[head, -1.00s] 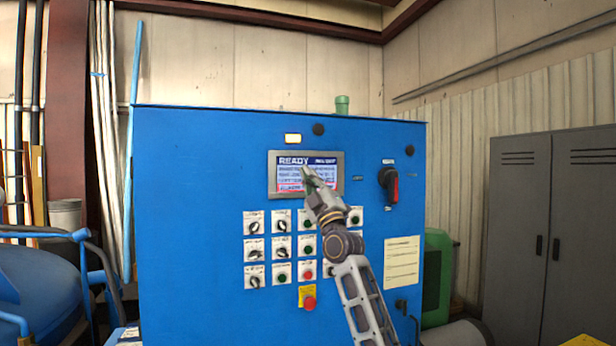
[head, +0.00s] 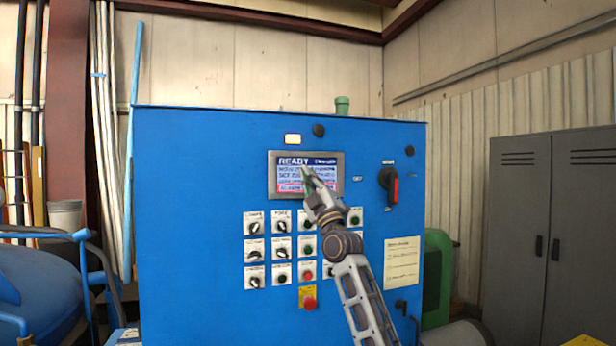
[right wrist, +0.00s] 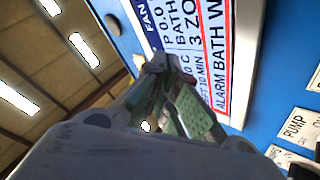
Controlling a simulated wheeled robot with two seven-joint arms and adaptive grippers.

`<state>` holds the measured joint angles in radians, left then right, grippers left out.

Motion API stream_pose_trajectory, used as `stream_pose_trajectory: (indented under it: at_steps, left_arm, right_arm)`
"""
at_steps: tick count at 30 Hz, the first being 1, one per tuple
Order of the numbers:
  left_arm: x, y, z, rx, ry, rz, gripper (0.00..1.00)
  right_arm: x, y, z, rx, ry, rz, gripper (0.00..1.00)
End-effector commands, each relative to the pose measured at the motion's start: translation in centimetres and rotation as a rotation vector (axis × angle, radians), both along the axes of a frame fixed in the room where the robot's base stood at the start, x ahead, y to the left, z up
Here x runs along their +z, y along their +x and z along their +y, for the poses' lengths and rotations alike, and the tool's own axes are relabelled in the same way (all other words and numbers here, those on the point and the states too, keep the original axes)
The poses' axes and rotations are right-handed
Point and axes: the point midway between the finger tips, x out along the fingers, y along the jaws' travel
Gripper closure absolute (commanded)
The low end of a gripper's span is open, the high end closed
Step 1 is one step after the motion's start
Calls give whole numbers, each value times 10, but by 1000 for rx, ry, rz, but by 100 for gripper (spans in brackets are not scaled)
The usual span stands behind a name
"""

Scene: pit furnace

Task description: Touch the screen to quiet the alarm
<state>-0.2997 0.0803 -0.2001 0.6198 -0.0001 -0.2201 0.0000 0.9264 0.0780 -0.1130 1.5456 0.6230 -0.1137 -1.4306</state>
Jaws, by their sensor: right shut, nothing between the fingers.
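My left gripper is out of view.
Below the screen are several labelled knobs and buttons (head: 281,250) and a red stop button (head: 309,303). Grey lockers (head: 520,230) stand at right.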

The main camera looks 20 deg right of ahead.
Motion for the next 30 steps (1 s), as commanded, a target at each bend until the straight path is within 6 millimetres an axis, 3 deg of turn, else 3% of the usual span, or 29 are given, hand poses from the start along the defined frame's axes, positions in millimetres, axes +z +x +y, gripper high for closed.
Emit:
stream_pose_trajectory:
  at_steps: [30]
  left_arm:
    - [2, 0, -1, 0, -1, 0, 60]
  right_arm:
    - [1, 8, 0, -1, -1, 0, 100]
